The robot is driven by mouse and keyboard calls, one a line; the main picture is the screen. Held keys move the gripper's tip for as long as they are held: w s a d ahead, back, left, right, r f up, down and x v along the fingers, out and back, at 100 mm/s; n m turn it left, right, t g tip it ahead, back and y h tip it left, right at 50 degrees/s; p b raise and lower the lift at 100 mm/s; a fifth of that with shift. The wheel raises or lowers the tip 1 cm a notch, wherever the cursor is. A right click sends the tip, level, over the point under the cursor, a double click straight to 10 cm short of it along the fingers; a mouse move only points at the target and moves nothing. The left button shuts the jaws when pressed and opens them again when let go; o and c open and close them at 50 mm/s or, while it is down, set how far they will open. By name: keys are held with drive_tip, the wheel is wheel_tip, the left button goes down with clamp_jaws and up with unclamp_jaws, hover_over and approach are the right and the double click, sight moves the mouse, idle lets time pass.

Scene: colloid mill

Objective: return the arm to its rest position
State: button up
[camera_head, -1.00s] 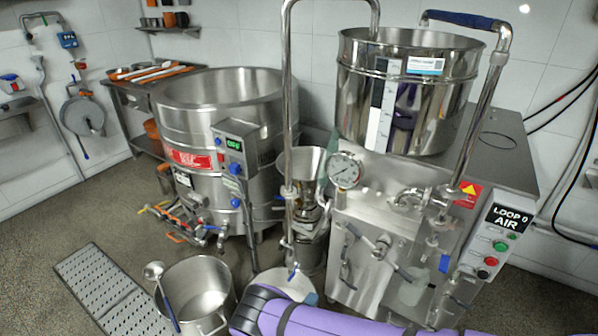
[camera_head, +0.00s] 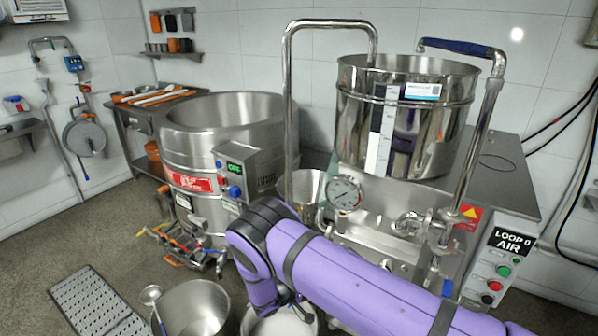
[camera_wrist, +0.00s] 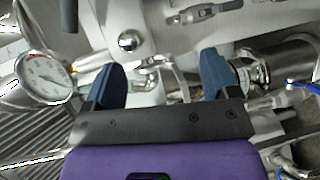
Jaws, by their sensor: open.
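My gripper (camera_wrist: 163,88) shows in the wrist view with its two dark blue fingers spread apart and nothing held between them. Behind the fingers are steel pipes and fittings of the mill, with the round pressure gauge (camera_wrist: 43,78) to the left. In the head view my purple arm reaches across the lower middle, in front of the mill's lower body. My gripper itself cannot be made out there. The mill's steel hopper (camera_head: 405,120) stands above and behind the arm.
A tall bent pipe (camera_head: 288,110) rises beside the hopper. The large steel kettle (camera_head: 215,150) stands left of it. A steel pot (camera_head: 195,308) with a ladle and a floor grate (camera_head: 95,303) are at the lower left. The LOOP 0 AIR control box (camera_head: 503,262) is at right.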

drive_tip(key=s+d+r+m+g+y, duration=0.1)
drive_tip(key=d+r+m+g+y, duration=0.15)
drive_tip(key=d+r, duration=0.75)
drive_tip(key=s+d+r+m+g+y, duration=0.1)
drive_tip(key=s+r+g+y, duration=0.15)
drive_tip(key=r, duration=1.55)
drive_tip(key=s+d+r+m+g+y, duration=0.15)
drive_tip(key=d+r+g, duration=0.35)
drive_tip(key=r, duration=0.8)
drive_tip(key=s+d+r+m+t+y, duration=0.1)
drive_tip(key=s+d+r+y, duration=0.1)
drive_tip(key=s+d+r, duration=0.35)
drive_tip(key=s+d+r+m+t+y, duration=0.1)
drive_tip(key=s+d+r+y, duration=0.1)
drive_tip(key=s+r, duration=0.55)
drive_tip(key=s+d+r+t+y, duration=0.1)
drive_tip(key=s+t, duration=0.1)
drive_tip(key=s, duration=0.6)
drive_tip(key=s+d+r+t+y, duration=0.1)
drive_tip(key=s+r+t, duration=0.1)
drive_tip(key=s, duration=0.6)
drive_tip(key=shift+r+n+y, duration=0.3)
drive_tip(key=shift+y, duration=0.05)
drive_tip(key=shift+d, duration=0.1)
drive_tip(key=shift+c, duration=0.5)
